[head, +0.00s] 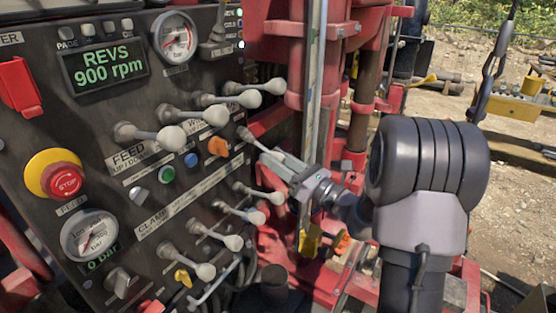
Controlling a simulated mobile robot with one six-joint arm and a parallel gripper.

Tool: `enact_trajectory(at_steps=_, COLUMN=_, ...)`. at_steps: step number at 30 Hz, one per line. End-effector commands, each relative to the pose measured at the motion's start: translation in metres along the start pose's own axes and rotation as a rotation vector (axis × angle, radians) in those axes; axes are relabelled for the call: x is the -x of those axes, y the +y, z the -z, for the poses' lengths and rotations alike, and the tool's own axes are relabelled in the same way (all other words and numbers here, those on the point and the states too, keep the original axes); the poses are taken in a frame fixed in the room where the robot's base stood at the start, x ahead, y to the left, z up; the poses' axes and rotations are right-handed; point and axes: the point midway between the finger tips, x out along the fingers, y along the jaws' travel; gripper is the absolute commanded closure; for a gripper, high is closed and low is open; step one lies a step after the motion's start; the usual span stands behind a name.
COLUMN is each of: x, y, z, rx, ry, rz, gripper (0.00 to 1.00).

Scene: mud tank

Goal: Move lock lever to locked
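The black control panel carries several grey levers with ball knobs, and I cannot read which one is labelled as the lock lever. One lever (251,138) at the panel's right edge runs up to the fingers of my gripper (282,163). Its knob is hidden at the fingers, so I cannot tell whether they are closed around it. My arm reaches in from the right.
Levers crowd above, such as the knob (272,86), and below, such as the knob (277,197). A red stop button (66,180) and an orange switch (218,146) are on the panel. The red rig frame (275,50) stands close behind the gripper.

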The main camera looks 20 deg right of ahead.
Motion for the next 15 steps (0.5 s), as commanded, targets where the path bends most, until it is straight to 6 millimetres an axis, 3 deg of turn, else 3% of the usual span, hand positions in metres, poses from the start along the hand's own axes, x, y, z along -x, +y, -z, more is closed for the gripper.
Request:
enact_trajectory(at_steps=5, x=0.015, y=-0.001, z=0.000, rx=0.002, ry=0.000, rz=0.003, gripper=0.62)
enact_trajectory(at_steps=15, x=0.101, y=-0.002, z=0.001, rx=0.000, ry=-0.001, rz=0.006, gripper=0.62)
